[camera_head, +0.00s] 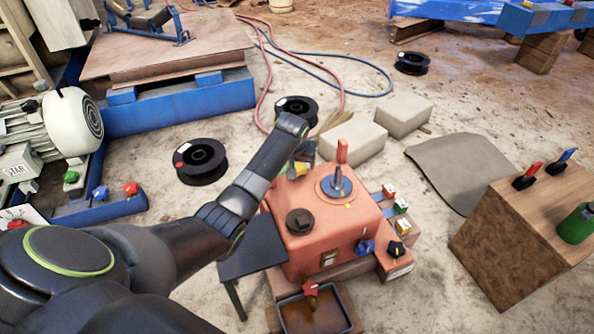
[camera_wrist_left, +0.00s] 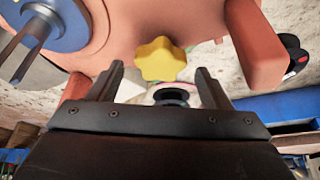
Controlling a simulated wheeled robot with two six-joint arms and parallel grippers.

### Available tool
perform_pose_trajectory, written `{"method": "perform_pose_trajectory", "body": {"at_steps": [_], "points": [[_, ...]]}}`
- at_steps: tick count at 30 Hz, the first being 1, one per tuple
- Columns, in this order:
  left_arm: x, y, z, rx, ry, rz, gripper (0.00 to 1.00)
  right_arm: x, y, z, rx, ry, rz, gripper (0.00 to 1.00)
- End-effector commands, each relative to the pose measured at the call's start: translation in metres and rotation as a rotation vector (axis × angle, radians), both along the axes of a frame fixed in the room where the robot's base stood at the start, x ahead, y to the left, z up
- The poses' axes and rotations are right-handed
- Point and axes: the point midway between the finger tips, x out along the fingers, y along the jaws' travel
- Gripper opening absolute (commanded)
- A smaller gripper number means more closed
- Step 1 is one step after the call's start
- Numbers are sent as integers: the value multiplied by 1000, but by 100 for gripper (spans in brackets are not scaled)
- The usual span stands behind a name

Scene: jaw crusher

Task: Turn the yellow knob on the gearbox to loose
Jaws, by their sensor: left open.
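The gearbox (camera_head: 330,236) is a salmon-red housing with a blue-ringed shaft and a red lever on top. The yellow knob (camera_wrist_left: 160,60) is star-shaped and shows at the top middle of the left wrist view, just beyond the fingertips and roughly centred between them. In the head view, a yellow bit (camera_head: 299,169) shows at the gearbox's far-left corner, partly covered by my gripper. My left gripper (camera_wrist_left: 160,84) is open and empty, its fingers apart on either side of the knob's line. I cannot tell whether they touch it. My right gripper is not in view.
An oil tray (camera_head: 353,322) stands in front. A wooden box (camera_head: 512,240) with red and blue switches is at right. Black spools (camera_head: 201,161) lie behind.

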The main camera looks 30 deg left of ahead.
Motion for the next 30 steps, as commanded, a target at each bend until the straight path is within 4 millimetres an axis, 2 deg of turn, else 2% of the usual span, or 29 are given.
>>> {"method": "perform_pose_trajectory", "body": {"at_steps": [1, 5, 15, 25, 30], "points": [[2, 1, -8, 1, 1, 0, 72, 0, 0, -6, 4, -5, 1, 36], [5, 2, -15, 0, 0, 0, 72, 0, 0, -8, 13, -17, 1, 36], [6, 2, -16, 0, 0, 0, 72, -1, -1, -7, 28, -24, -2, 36], [6, 2, -16, 0, 0, 0, 29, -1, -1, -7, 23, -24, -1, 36], [6, 2, -15, 1, 0, 6, 27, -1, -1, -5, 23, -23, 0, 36]]}}
